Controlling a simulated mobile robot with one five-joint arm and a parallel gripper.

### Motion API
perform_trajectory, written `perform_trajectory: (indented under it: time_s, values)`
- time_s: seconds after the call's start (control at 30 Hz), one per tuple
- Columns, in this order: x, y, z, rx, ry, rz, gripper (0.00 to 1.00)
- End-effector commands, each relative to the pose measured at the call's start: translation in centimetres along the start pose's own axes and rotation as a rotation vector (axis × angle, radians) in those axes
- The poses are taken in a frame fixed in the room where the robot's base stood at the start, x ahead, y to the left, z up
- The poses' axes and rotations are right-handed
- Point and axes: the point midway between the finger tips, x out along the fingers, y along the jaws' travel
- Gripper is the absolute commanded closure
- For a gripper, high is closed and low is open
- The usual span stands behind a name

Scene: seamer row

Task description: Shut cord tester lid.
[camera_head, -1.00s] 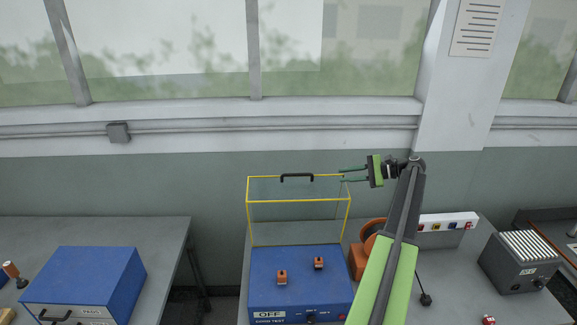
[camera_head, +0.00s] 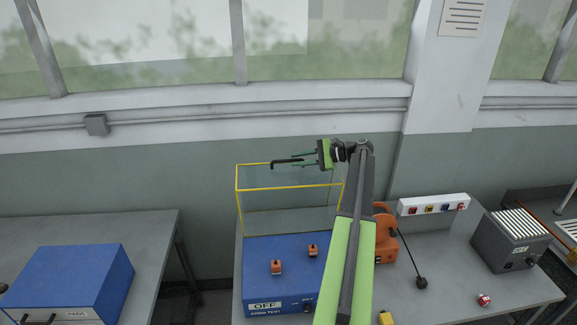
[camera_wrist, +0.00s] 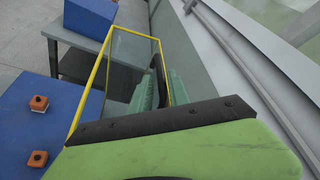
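The cord tester (camera_head: 284,262) is a blue box on the bench, marked OFF, with two orange sockets on top; its blue top also shows in the wrist view (camera_wrist: 62,125). Its clear, yellow-framed lid (camera_head: 238,190) stands raised, open, at the tester's back. A black handle (camera_head: 282,163) sits at the lid's upper edge. My gripper (camera_head: 303,159) is at the right end of this handle, fingers pointing left. In the wrist view the green fingers (camera_wrist: 162,90) lie on either side of the black handle (camera_wrist: 158,68), with a gap showing. Whether they touch it is unclear.
An orange device (camera_head: 385,240) stands right of the tester, partly behind my arm. A power strip (camera_head: 432,204), a grey finned box (camera_head: 510,240) and a black plug (camera_head: 421,282) are further right. A blue case (camera_head: 90,268) sits on the left bench. The wall is close behind the lid.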

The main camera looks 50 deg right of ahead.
Motion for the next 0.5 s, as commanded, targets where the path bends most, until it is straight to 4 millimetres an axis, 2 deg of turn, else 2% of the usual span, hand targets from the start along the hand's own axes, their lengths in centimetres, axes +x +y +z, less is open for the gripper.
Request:
perform_trajectory:
  time_s: [0.1,0.2,0.33,0.5]
  values:
    - [2.5,0.2,-0.1,0.0,-0.001,0.001,0.78]
    - [3.7,0.1,-0.1,0.001,0.0,-0.001,0.78]
    - [4.5,0.0,0.0,0.001,0.0,0.0,0.78]
    - [4.5,0.0,0.0,0.001,0.001,-0.001,0.78]
